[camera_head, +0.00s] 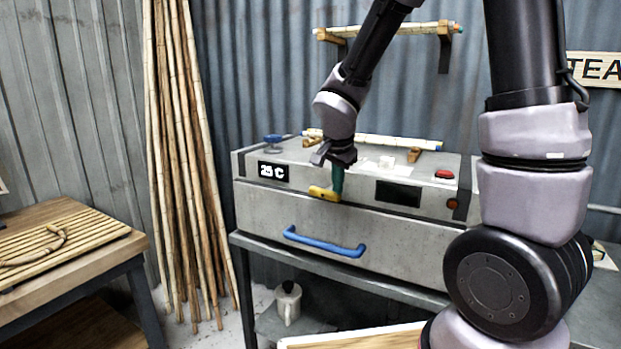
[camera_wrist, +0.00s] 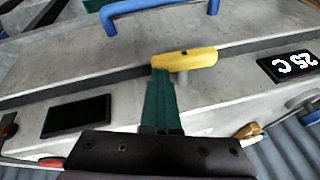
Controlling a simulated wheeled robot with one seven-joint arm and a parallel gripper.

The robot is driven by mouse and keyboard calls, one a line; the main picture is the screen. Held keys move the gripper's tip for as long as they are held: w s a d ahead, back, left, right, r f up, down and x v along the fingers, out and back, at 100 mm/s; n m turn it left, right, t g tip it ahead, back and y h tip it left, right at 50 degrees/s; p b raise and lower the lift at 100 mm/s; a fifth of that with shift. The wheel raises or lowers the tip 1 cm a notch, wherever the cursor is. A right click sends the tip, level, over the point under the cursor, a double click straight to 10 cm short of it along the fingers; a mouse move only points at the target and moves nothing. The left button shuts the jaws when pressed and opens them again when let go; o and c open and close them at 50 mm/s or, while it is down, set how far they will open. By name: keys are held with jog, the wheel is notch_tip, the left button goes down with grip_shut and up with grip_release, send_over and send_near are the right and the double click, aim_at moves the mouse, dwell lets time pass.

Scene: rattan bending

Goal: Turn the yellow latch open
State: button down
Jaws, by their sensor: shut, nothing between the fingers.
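The yellow latch (camera_head: 325,193) is on the front of the grey steam box (camera_head: 260,213), at the seam between its upper part and the drawer front. It lies roughly level along that seam. In the wrist view the latch (camera_wrist: 186,59) shows as a yellow bar with a small grey pivot under it. My gripper (camera_head: 337,186) is shut and empty, with green fingers pointing down. In the wrist view the fingertips (camera_wrist: 161,72) are right at one end of the latch. Whether they touch it I cannot tell.
A blue handle (camera_head: 325,243) is on the drawer front below the latch. A display reading 25 C (camera_head: 273,172), a dark panel (camera_head: 398,193) and a red button (camera_head: 444,174) are on the box. A blue valve (camera_head: 273,141) stands at its back left. Bamboo poles (camera_head: 180,150) lean on the left.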

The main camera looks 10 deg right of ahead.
jog(key=shift+s+d+f, duration=0.35)
jog(key=shift+d+f, duration=0.05)
jog(key=s+d+r, duration=0.4)
jog(key=s+r, duration=0.3)
jog(key=r, duration=0.1)
jog(key=shift+s+r, duration=0.25)
jog(key=shift+r, duration=0.15)
jog(key=s+d+r+n+t+y, duration=0.2)
jog(key=s+d+r+n+y, duration=0.1)
jog(key=s+r, duration=0.7)
jog(key=d+n, duration=0.1)
jog(key=n, duration=0.1)
jog(key=shift+s+r+n+t, duration=0.2)
jog(key=shift+r+n+t, duration=0.1)
jog(key=shift+n, duration=0.1)
jog(key=c, duration=1.5)
grip_release()
jog(key=shift+c, duration=0.2)
